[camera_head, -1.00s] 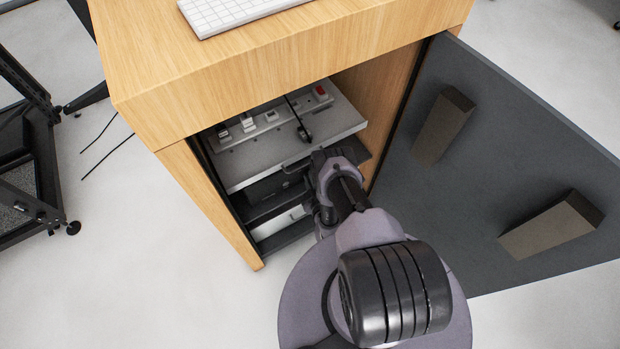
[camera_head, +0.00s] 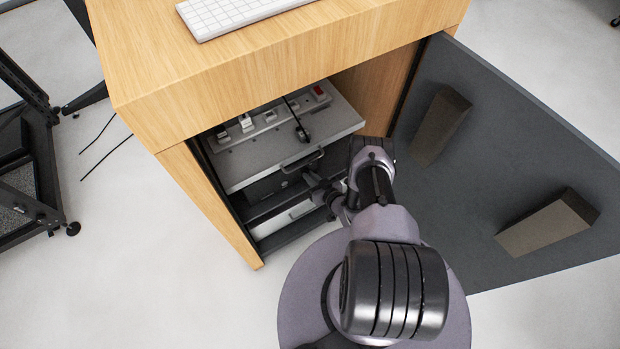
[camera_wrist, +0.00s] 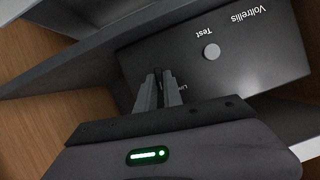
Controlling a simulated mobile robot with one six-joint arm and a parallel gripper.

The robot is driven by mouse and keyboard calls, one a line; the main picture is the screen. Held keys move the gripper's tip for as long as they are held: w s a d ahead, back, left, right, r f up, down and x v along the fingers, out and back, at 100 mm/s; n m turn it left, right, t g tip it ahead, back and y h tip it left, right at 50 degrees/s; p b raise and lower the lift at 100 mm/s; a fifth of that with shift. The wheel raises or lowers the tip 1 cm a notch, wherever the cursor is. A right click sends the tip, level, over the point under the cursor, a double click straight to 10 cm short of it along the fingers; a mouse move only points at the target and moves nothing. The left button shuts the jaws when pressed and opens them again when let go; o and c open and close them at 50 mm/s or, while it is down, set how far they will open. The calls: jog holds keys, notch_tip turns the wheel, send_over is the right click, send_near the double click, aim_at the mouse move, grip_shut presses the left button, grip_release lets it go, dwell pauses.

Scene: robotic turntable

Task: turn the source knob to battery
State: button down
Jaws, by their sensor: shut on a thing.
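A dark unit (camera_wrist: 262,65) marked "Voltrellis" fills much of the wrist view, with a round grey button (camera_wrist: 211,52) beside the word "Test". My gripper (camera_wrist: 160,80) is at its front panel, shut on a small dark knob (camera_wrist: 157,73) that shows only at the fingertips. A label starting "Li" shows beside the fingers, partly hidden by them. The knob's pointing direction cannot be made out. In the head view my gripper (camera_head: 309,179) reaches left to the unit (camera_head: 268,190), under a pulled-out grey shelf.
The grey shelf (camera_head: 240,168) carries switches and a front handle (camera_head: 303,159) just above my gripper. The wooden cabinet (camera_head: 215,210) encloses it all. The open dark door (camera_head: 500,130), with two blocks on it, stands right of my arm. A white box (camera_head: 280,222) lies lower inside.

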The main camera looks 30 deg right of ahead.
jog(key=shift+w+d+m+y+b, duration=0.1)
jog(key=shift+d+m+y+b, duration=0.15)
jog(key=shift+m+y+b, duration=0.75)
jog(key=shift+m+y, duration=0.6)
jog(key=shift+m, duration=0.8)
jog(key=shift+d+t, duration=0.1)
jog(key=shift+t, duration=0.2)
jog(key=c, duration=1.5)
grip_release()
jog(key=shift+f, duration=0.1)
